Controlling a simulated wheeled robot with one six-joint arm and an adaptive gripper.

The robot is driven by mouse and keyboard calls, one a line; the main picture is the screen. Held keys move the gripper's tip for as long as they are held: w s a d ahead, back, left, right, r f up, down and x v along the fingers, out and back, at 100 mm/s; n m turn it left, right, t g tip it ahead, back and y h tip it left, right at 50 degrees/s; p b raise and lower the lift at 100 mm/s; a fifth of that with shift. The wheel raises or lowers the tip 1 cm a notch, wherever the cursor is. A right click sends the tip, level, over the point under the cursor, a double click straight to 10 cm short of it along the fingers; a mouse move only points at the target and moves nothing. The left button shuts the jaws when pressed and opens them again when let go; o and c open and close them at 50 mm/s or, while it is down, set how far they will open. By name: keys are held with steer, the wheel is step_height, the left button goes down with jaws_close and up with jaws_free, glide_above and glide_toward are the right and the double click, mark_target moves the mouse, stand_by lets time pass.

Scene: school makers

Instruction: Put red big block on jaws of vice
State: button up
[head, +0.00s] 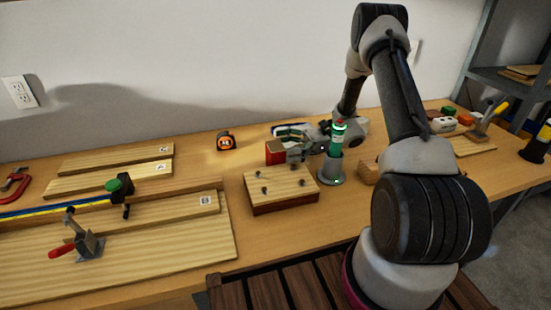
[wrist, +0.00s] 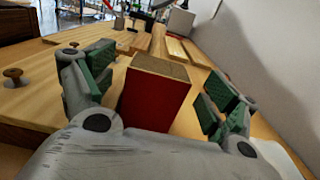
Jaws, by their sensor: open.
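A red big block (head: 274,152) with a bare wood-coloured top stands on the workbench, just behind the pegged wooden board. My gripper (head: 290,143) is at the block from its right side. In the wrist view, the red block (wrist: 158,98) stands between the two green-padded fingers of my gripper (wrist: 162,75). The fingers are open, with visible gaps between the pads and the block on both sides. I cannot make out the vice or its jaws for certain in either view.
A pegged wooden board (head: 280,190) lies just in front of the block. An orange-and-black tape measure (head: 226,141) sits behind to the left. Wooden planks (head: 115,160) and a red-handled clamp (head: 85,243) occupy the left. Bare bench shows between planks and block.

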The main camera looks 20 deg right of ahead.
steer(key=shift+a, duration=1)
steer(key=c, duration=1.3)
steer(key=shift+r, duration=0.1)
